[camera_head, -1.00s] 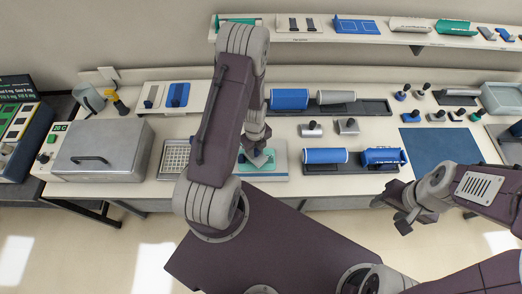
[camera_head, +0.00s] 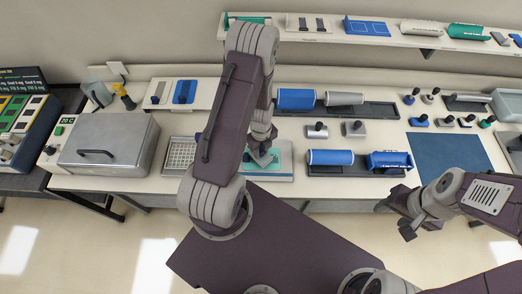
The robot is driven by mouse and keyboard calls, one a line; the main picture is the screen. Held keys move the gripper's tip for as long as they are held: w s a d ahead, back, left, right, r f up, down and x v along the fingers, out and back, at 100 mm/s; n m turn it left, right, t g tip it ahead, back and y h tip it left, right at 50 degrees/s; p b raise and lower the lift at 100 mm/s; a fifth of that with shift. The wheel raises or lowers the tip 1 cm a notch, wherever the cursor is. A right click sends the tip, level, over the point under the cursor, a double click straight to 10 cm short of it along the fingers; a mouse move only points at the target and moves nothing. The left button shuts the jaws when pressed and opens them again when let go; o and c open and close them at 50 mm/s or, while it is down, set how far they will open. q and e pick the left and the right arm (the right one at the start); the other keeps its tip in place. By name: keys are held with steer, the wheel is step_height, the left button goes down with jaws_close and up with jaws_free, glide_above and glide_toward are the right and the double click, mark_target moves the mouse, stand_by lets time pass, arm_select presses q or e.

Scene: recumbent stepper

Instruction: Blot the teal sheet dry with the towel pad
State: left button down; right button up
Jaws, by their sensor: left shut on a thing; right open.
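My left gripper (camera_head: 262,158) points down over the sheet's left part and is shut on a small pale thing, likely the towel pad, mostly hidden by the fingers. I cannot tell whether the pad touches the sheet. My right gripper (camera_head: 396,220) is open and empty, in front of the bench on the right.
A wire rack (camera_head: 180,155) and a grey lidded box (camera_head: 108,146) stand left of the board. Blue rollers (camera_head: 330,157) in a dark tray stand right of it. A blue mat (camera_head: 448,158) lies further right. Several stamps and a shelf are behind.

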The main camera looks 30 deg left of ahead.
arm_select(q)
steer(key=shift+f+b, duration=0.65)
steer(key=shift+f, duration=0.05)
steer(key=shift+r, duration=0.1)
steer(key=shift+s, duration=0.1)
stand_by(0.5)
steer(key=shift+d, duration=0.1)
steer(key=shift+w+d, duration=0.65)
steer(key=shift+d, duration=0.2)
steer(key=shift+w+d, duration=0.3)
steer(key=shift+d, duration=0.15)
steer(key=shift+w+d, duration=0.25)
steer(key=shift+d, duration=0.1)
